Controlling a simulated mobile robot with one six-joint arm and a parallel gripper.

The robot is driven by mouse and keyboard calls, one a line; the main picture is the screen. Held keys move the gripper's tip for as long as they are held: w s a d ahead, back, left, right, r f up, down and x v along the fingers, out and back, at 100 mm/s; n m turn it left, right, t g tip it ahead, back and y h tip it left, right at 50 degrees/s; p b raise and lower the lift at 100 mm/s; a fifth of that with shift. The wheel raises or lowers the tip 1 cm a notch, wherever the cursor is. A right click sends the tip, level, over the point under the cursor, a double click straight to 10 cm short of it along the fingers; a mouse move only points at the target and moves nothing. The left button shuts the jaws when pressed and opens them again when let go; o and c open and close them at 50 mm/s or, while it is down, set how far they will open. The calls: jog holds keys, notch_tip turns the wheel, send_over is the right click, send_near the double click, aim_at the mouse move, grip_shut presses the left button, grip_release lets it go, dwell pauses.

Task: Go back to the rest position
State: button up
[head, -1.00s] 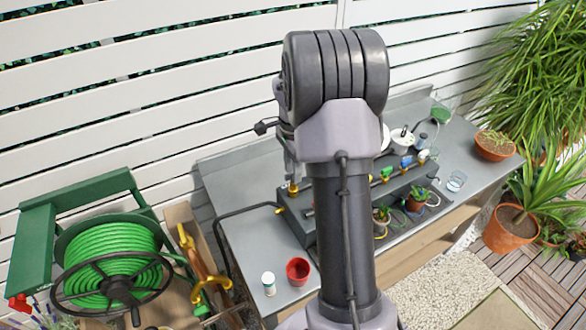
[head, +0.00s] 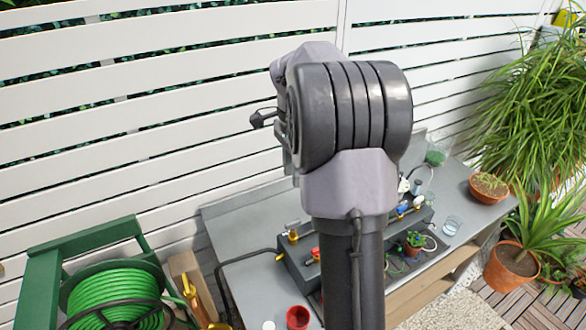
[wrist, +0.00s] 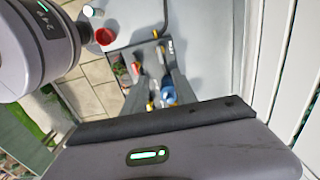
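My gripper (wrist: 158,78) shows in the wrist view with its two grey fingers apart and nothing clearly held between them. It hangs above the workbench. A blue-handled fitting (wrist: 168,95) shows in the gap, seemingly below on the bench. In the head view my raised arm fills the middle and hides most of the gripper. The grey workbench (head: 240,225) stands below and behind the arm. A red cup (head: 297,317) is on its near part and also shows in the wrist view (wrist: 105,36).
A green hose reel (head: 115,290) stands at the lower left. The slatted white fence (head: 150,90) runs behind the bench. Fittings with a blue handle (head: 402,208) sit on the bench. Potted plants (head: 515,265) stand at the right. The bench's left part is mostly clear.

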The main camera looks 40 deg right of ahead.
jog(key=s+a+n+t+b, duration=0.2)
jog(key=s+a+n+b, duration=0.25)
jog(key=a, duration=0.75)
jog(key=s+a+n+t+b, duration=0.25)
jog(key=s+a+n, duration=0.3)
jog(key=a, duration=0.65)
jog(key=s+a+f+n+t+y+b, duration=0.1)
jog(key=s+a+f+n+y+b, duration=0.1)
jog(key=s+a+f+n, duration=0.3)
jog(key=s+a+n+b, duration=0.1)
jog(key=s+a, duration=0.1)
jog(key=s, duration=0.1)
jog(key=shift+s+f+n, duration=0.15)
jog(key=shift+n, duration=0.15)
